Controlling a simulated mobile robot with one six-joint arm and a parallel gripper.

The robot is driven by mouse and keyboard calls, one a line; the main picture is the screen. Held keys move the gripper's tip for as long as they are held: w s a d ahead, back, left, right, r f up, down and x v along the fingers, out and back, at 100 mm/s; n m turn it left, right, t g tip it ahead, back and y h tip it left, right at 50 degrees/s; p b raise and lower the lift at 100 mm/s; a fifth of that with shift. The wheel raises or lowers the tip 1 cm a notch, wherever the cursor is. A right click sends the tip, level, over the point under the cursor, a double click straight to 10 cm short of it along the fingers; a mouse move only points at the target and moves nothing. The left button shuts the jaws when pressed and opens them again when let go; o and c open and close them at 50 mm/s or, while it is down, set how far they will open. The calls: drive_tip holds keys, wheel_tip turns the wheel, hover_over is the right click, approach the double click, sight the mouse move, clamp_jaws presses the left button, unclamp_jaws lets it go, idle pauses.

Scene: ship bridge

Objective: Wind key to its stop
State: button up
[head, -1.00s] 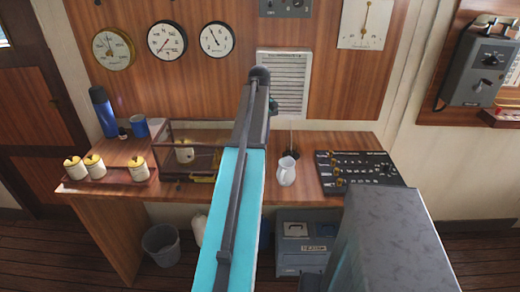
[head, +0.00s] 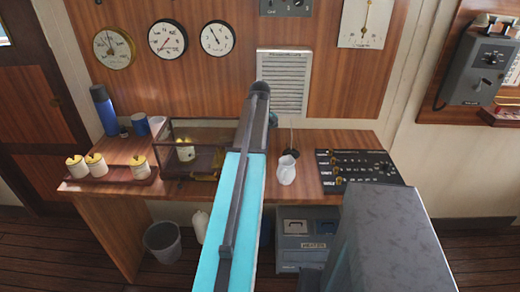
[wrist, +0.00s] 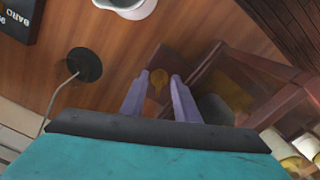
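In the wrist view, a small brass-coloured piece (wrist: 157,84), seemingly the key, shows against a dark brown wooden part between my fingers. It is blurred, so its turn angle cannot be told. My gripper (wrist: 160,76) has its two purple fingers apart, one on each side of the piece. I cannot tell whether either finger touches it. A dark-framed glass case (wrist: 215,80) stands just right of the fingers; it also shows on the desk in the head view (head: 168,128). In the head view my arm hides the gripper and the key.
A white jug (head: 286,170) and a black control panel (head: 357,168) are on the desk right of my arm. A tray (head: 105,178) with lidded jars, a blue flask (head: 104,111) and a blue mug (head: 140,125) are left. A thin-stemmed item with a round black base (wrist: 85,65) stands near the gripper.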

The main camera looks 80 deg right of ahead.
clamp_jaws()
